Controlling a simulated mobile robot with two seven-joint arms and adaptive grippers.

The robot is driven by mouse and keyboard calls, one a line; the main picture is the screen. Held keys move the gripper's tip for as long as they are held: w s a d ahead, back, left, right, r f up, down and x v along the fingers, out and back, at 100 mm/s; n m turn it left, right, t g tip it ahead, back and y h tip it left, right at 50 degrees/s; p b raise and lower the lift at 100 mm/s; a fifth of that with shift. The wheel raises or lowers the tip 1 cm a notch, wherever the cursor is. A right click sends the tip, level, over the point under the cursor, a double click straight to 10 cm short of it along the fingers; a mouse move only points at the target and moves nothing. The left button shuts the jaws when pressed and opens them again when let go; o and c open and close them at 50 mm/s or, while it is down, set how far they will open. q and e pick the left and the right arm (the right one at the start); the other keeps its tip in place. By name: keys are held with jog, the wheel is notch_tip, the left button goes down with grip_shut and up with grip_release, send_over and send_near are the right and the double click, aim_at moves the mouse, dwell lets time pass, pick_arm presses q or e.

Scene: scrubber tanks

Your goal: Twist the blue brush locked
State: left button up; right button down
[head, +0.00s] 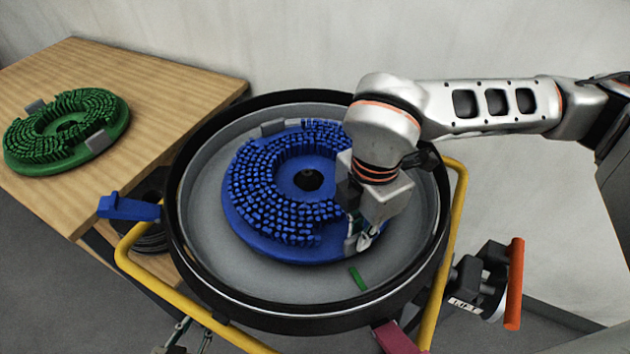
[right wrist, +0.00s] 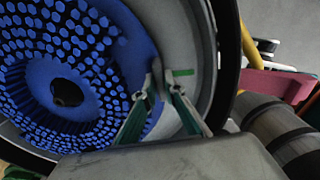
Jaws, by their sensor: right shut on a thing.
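The blue brush (head: 275,235) lies bristles up inside the round grey tub, with a dark hole at its centre. One grey tab (head: 278,127) shows at its far rim. My right gripper (head: 362,240) is over the brush's near right rim, shut on a grey tab there, which the gripper mostly hides. In the right wrist view the blue brush (right wrist: 95,85) fills the left, and my right gripper's fingers (right wrist: 165,90) stand either side of the tab. A green mark (head: 357,278) lies on the tub floor, just nearer than the gripper. My left gripper (head: 193,338) is partly visible at the bottom edge, fingers apart and empty.
The tub's black rim (head: 290,322) surrounds the brush, with a yellow tube frame (head: 160,292) outside it. A blue lever (head: 130,208) sticks out left, and an orange handle (head: 515,280) stands right. A green brush (head: 65,130) lies on the wooden table (head: 180,90).

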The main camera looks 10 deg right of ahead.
jog(key=shift+a, duration=0.1)
jog(key=shift+s+a+m, duration=0.15)
jog(key=shift+a+m, duration=0.25)
jog(key=c, duration=2)
grip_release()
jog(key=shift+c, duration=0.2)
jog(key=shift+s+f, duration=0.1)
jog(key=shift+r, duration=0.45)
notch_tip(320, 180, up, 11)
jog(key=shift+r, duration=0.15)
